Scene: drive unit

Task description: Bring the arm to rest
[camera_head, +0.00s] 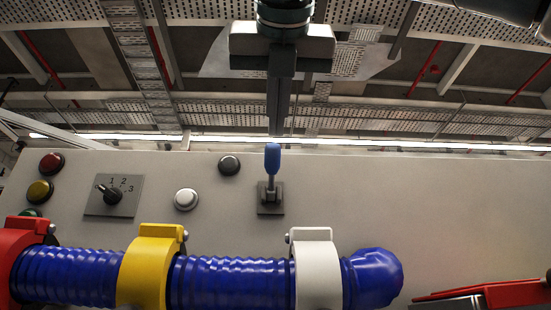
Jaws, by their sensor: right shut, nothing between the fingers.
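My right gripper (277,132) hangs from the top middle with its fingers pointing down. The fingers are closed together with nothing between them. Their tips end just above a switch lever with a blue cap (272,158), which stands upright on a small dark square plate (270,207) on the grey panel (400,200). I cannot tell whether the tips touch the cap. My left gripper does not show.
A rotary knob (112,196) and red (51,163), yellow (40,191), white (186,199) and dark (229,165) buttons sit left of the lever. A blue corrugated hose (230,283) runs in front through red, yellow and white clamps. A red part (510,294) lies lower right.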

